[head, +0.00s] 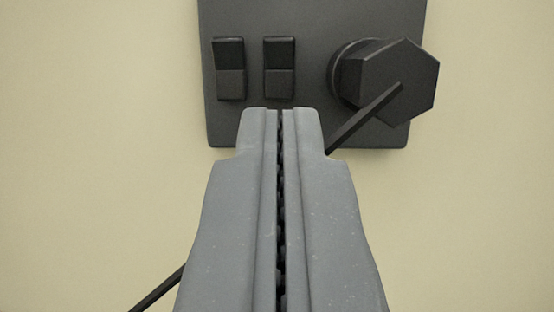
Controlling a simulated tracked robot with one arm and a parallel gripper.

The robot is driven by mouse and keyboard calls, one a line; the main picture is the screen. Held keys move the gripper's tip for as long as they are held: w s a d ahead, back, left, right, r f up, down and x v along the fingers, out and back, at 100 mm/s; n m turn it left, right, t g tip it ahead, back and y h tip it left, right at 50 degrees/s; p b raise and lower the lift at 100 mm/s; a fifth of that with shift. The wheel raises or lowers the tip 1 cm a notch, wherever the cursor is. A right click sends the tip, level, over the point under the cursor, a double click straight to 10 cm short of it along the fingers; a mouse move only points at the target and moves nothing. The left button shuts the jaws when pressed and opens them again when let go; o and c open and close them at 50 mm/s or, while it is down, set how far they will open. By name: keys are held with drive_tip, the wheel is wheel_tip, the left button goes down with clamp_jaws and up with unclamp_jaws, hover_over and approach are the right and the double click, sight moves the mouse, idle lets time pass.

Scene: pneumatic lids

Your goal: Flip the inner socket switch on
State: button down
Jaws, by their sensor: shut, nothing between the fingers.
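Two black rocker switches sit side by side on a dark panel (311,20). The left switch (229,68) is at the panel's left side. The right switch (280,68) lies between it and a large hexagonal plug (398,80), so it is the inner one. Both switches show a darker upper half and a lighter lower half; I cannot tell for sure which way each is set. My gripper (281,112) is shut and empty. Its tips appear just below the inner switch in the picture, and I cannot tell whether they touch the panel.
The hexagonal plug stands out from the panel to the right of the switches. A black cable (368,116) runs from it down and left behind my gripper, and shows again at lower left (158,289). Bare cream wall (90,130) surrounds the panel.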

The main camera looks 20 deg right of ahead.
sight(280, 57)
drive_tip(key=shift+p+x, duration=0.7)
drive_tip(key=shift+x, duration=2.4)
drive_tip(key=shift+r, duration=0.1)
